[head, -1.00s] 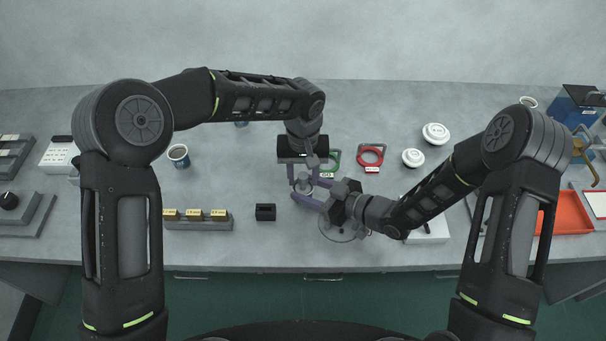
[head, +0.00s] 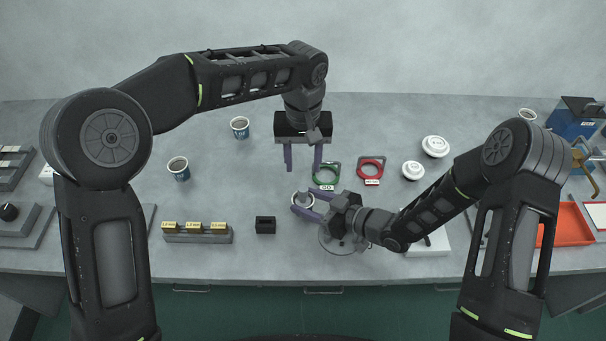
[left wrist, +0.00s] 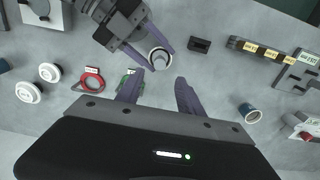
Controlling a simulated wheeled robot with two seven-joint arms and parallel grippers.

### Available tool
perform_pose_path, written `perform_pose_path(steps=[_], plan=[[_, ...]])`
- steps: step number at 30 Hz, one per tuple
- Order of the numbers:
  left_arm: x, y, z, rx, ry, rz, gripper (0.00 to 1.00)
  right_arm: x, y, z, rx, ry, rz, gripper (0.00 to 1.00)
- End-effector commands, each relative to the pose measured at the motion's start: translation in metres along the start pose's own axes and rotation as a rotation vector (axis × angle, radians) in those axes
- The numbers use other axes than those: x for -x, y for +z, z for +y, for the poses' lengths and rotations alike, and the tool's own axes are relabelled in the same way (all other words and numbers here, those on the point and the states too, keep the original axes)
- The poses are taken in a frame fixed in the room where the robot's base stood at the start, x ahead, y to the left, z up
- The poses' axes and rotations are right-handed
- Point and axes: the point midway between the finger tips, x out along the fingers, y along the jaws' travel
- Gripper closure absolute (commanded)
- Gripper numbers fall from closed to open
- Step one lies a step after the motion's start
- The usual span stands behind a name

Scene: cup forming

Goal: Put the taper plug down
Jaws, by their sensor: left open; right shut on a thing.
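My right gripper (head: 307,205) is shut on a white-rimmed round cup (head: 296,203), with its purple fingers on either side. A grey round piece (head: 302,198) shows inside the cup's rim; it may be the taper plug, but I cannot tell for sure. My left gripper (head: 304,168) is open and empty, behind and above the cup, with its fingers pointing down. In the left wrist view the cup (left wrist: 160,57) lies just beyond the two open fingertips, apart from them.
A small black block (head: 265,225) and a grey rack with yellow labels (head: 198,234) stand left of the cup. A green ring gauge (head: 326,180) and a red one (head: 371,169) lie behind right. White lids (head: 413,171) and blue cups (head: 240,127) stand farther off.

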Motion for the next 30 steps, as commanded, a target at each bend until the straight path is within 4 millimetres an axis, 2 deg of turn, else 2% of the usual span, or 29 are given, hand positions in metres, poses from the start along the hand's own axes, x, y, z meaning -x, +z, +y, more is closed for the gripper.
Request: perform_pose_path(steps=[3, 6, 23, 24, 30], plan=[[0.013, 0.0, 0.0, 0.0, 0.0, 0.001, 0.56, 0.0, 0.0, 0.0, 0.0, 0.0, 0.001, 1.0], [0.018, 0.0, 0.0, 0.0, 0.0, 0.0, 0.56, 0.0, 0.0, 0.0, 0.0, 0.0, 0.001, 1.0], [0.018, 0.0, 0.0, 0.0, 0.0, -0.001, 0.56, 0.0, -0.001, 0.0, 0.0, 0.0, 0.001, 1.0], [0.018, 0.0, 0.0, 0.0, 0.0, -0.001, 0.56, 0.0, -0.001, 0.0, 0.0, 0.0, 0.001, 0.5], [0.018, 0.0, 0.0, 0.0, 0.0, -0.001, 0.56, 0.0, 0.0, 0.0, 0.0, 0.0, 0.001, 0.33]])
